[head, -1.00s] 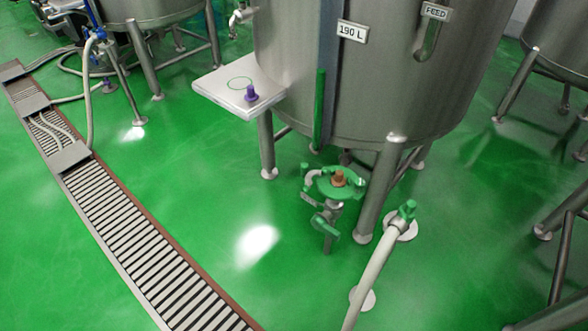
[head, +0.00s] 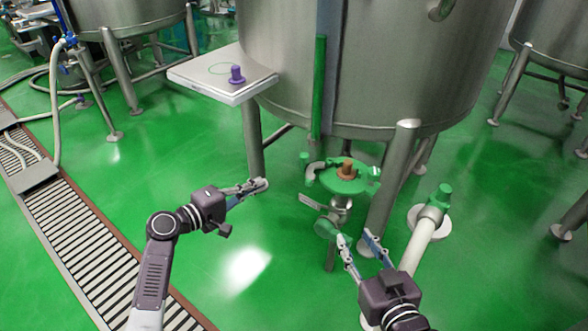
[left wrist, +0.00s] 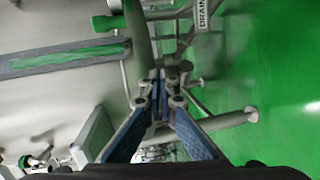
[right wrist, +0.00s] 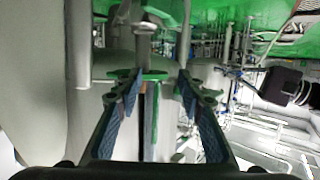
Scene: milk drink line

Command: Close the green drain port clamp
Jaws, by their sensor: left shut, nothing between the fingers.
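The green drain port clamp (head: 345,180) sits under the tank on the drain fitting, with a brown plug (head: 347,168) standing at its middle. Green end pieces show at its left and right sides; I cannot tell how far the clamp is open. My left gripper (head: 262,185) is shut and empty, left of the clamp and apart from it. In the left wrist view its fingertips (left wrist: 159,76) meet. My right gripper (head: 354,238) is open and empty, below and in front of the clamp. In the right wrist view green clamp parts (right wrist: 143,77) show beyond its spread fingers (right wrist: 160,82).
A metal tank leg (head: 388,190) stands just right of the clamp. A pale hose with a green end (head: 444,195) rises at the right. A white shelf with a purple knob (head: 237,75) juts out at upper left. The green floor at left is clear up to the drain grate (head: 75,235).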

